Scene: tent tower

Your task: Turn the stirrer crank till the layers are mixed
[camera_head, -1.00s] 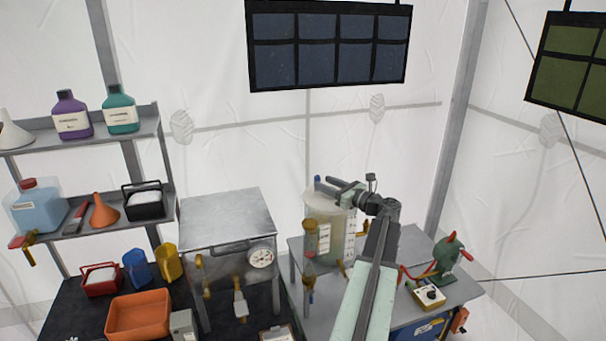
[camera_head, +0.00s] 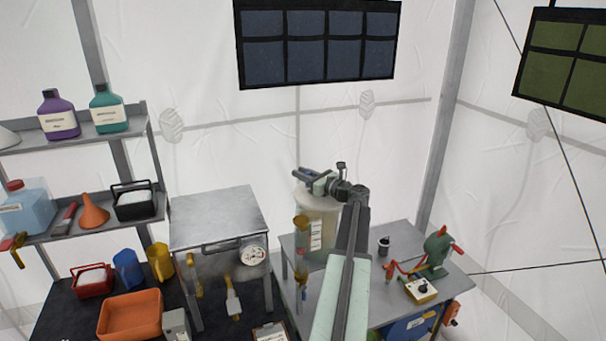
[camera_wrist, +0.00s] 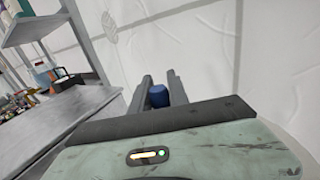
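The mixing vessel (camera_head: 314,240) is a pale, see-through drum with a white label, standing on the grey bench. My arm covers its right side, and its layers cannot be made out. The blue crank knob (camera_wrist: 158,96) shows between my two dark fingers in the wrist view. My gripper (camera_head: 303,173) is over the vessel's top in the head view, with the knob hidden there. The fingers lie close along both sides of the knob. Whether they press on it cannot be told.
A green hand-cranked device (camera_head: 438,250) and a small yellow box (camera_head: 421,290) are on the bench's right. A metal cabinet (camera_head: 215,215) stands to the left.

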